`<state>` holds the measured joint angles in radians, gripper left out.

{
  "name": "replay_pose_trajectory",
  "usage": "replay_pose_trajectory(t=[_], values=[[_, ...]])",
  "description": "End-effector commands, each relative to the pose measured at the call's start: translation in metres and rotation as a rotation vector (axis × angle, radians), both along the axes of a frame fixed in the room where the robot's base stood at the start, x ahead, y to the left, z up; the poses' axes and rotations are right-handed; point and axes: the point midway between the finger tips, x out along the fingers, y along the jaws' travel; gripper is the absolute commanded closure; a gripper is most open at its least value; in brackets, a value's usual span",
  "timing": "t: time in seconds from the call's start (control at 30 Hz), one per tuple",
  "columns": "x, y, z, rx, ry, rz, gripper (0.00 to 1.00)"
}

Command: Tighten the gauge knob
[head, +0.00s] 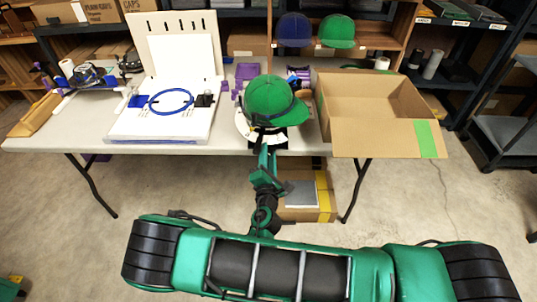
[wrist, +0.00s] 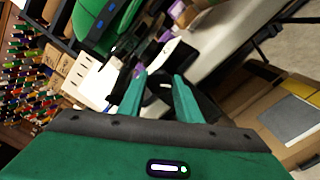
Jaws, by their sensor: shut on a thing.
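A green cap (head: 270,100) sits on the cap gauge (head: 245,128), a white and black fixture at the front edge of the table. My gripper (head: 267,150) reaches up to the front of this fixture, just below the cap. In the wrist view, the two green fingers of my gripper (wrist: 159,82) stand on either side of a small dark part, which seems to be the gauge knob (wrist: 157,86). They are shut on it. The knob's outline is hard to make out, and in the head view it is hidden. The cap (wrist: 100,28) fills the top left of the wrist view.
An open cardboard box (head: 370,105) stands right of the cap on the table (head: 60,148). A white board with a blue hoop (head: 170,101) lies to the left. Another box (head: 308,205) is on the floor under the table. Shelves line the back.

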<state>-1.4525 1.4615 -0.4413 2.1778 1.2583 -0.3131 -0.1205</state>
Motion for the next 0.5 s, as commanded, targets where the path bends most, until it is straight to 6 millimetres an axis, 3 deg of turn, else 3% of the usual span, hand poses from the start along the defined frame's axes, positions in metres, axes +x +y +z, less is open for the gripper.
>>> replay_pose_trajectory(t=[0.5], values=[[-0.0008, 0.0032, -0.0022, 0.418, -0.008, 0.007, 0.91]])
